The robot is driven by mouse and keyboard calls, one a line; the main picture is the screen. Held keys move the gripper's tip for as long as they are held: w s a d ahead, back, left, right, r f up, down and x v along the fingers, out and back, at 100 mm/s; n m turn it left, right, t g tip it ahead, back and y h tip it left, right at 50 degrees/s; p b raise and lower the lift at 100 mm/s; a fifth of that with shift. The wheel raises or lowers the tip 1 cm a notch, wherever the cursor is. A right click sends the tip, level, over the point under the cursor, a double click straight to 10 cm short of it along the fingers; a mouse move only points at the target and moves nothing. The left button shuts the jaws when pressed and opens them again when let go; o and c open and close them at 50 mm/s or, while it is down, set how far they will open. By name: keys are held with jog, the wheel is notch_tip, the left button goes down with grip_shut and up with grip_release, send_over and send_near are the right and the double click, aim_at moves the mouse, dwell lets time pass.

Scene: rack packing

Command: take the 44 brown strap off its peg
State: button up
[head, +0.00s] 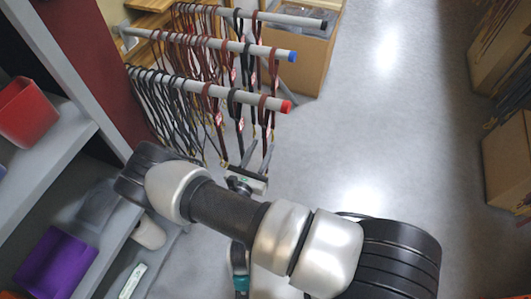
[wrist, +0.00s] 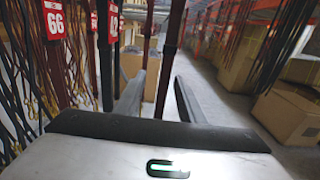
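Straps hang from several pegs in the head view. A brown strap (head: 264,112) hangs nearest the end of the red-tipped peg (head: 225,92). My gripper (head: 256,158) is below that peg's end, with its fingers spread apart. In the wrist view my gripper (wrist: 159,80) is open, and a dark red-brown strap (wrist: 171,45) hangs between or just beyond the fingers. I cannot tell whether it touches them. No tag reading 44 is legible. A red tag reading 66 (wrist: 54,20) and another partly hidden red tag (wrist: 113,22) are to the left.
Neighbouring black and brown straps hang close on the left of the wrist view. A blue-tipped peg (head: 220,43) and a dark-tipped peg (head: 285,18) are behind. A cardboard box (head: 310,65) stands beyond them. The grey floor (head: 400,110) to the right is clear.

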jog(key=x, duration=0.6)
jog(key=shift+d+b, duration=0.3)
jog(key=shift+s, duration=0.1)
grip_shut()
